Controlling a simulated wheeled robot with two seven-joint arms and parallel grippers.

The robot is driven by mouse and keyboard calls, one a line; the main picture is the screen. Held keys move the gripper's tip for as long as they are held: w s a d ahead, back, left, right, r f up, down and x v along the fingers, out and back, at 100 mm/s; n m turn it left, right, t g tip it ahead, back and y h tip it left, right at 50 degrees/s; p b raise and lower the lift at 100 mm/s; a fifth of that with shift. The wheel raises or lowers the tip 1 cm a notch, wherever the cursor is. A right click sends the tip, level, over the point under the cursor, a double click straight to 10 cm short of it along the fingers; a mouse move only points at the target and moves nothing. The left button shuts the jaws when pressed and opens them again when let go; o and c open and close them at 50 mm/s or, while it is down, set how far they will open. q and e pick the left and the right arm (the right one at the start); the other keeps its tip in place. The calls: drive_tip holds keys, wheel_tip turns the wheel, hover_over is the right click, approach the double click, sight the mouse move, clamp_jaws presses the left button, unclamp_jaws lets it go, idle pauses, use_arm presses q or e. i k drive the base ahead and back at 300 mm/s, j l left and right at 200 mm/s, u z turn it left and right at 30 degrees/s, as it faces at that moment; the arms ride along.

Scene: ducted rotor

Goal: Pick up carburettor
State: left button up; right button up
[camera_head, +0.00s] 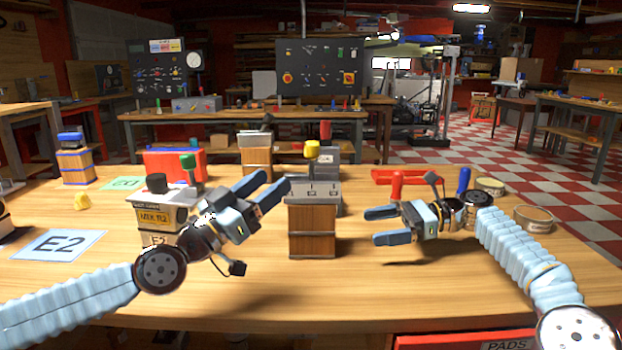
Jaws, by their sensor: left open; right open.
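No part is labelled as a carburettor, and I cannot tell for certain which it is. A grey metal part (318,188) with a yellow knob (311,149) is at a wooden block (312,230) in the middle of the bench. My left gripper (274,181) is open and empty, just left of this block's top, its fingers pointing up and right. My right gripper (372,227) is open and empty to the right of the block, its fingers pointing left. The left arm hides part of a box marked MIX R2 (153,215).
The wooden bench (330,300) is clear at the front. An E2 card (58,244) lies at left. A red case (175,164) and another block (256,158) stand behind. A red holder (407,178) and round tins (534,217) are at right. A red PADS drawer (450,342) is below.

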sight(161, 216)
drive_tip(key=k+j, duration=0.15)
drive_tip(key=k, duration=0.35)
drive_tip(key=k+j, duration=0.2)
drive_tip(key=k, duration=0.25)
